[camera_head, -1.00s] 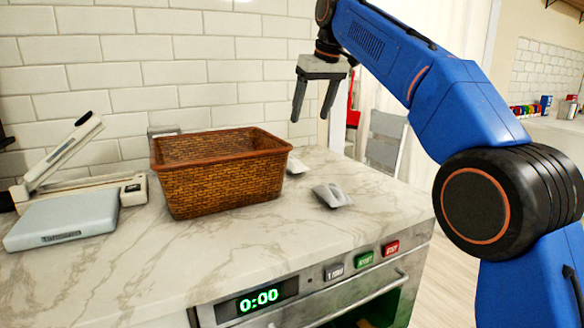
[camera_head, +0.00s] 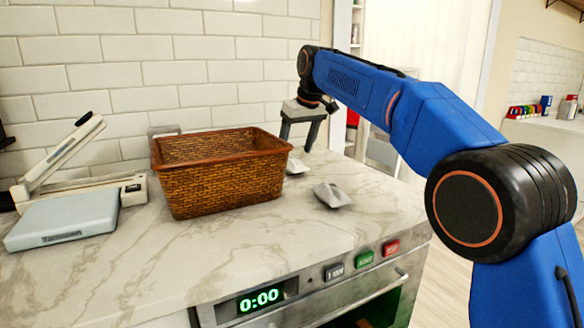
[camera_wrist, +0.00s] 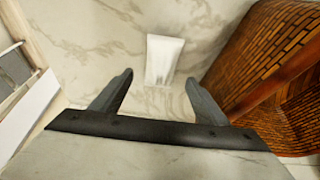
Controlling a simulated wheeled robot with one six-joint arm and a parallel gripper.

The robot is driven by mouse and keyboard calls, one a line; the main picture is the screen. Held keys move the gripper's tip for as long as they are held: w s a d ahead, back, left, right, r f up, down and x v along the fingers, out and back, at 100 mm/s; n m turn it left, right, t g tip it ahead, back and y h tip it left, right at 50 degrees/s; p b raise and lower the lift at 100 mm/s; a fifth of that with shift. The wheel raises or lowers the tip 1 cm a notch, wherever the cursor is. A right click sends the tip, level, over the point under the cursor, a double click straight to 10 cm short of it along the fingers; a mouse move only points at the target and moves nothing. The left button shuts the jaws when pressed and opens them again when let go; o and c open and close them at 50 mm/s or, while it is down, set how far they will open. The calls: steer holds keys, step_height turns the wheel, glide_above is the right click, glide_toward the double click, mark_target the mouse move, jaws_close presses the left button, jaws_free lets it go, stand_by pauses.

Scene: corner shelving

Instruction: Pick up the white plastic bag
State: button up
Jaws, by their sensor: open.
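A small white plastic bag (camera_head: 297,166) lies on the marble counter at the right end of the basket, partly hidden by it in the head view. My gripper (camera_head: 296,146) is open and empty, pointing down just above and behind the bag by the basket. In the wrist view, one white bag (camera_wrist: 163,60) lies flat on the counter ahead of the gap between my open fingers (camera_wrist: 159,78). I cannot tell for certain which of the two bags this is.
A brown wicker basket (camera_head: 222,187) stands left of the gripper and close on the right in the wrist view (camera_wrist: 265,50). A scale (camera_head: 62,218) and a hinged white device (camera_head: 70,160) sit at the left. The counter's front middle is clear.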

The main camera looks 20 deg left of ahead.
steer(key=shift+x, duration=2.7)
steer(key=c, duration=1.1)
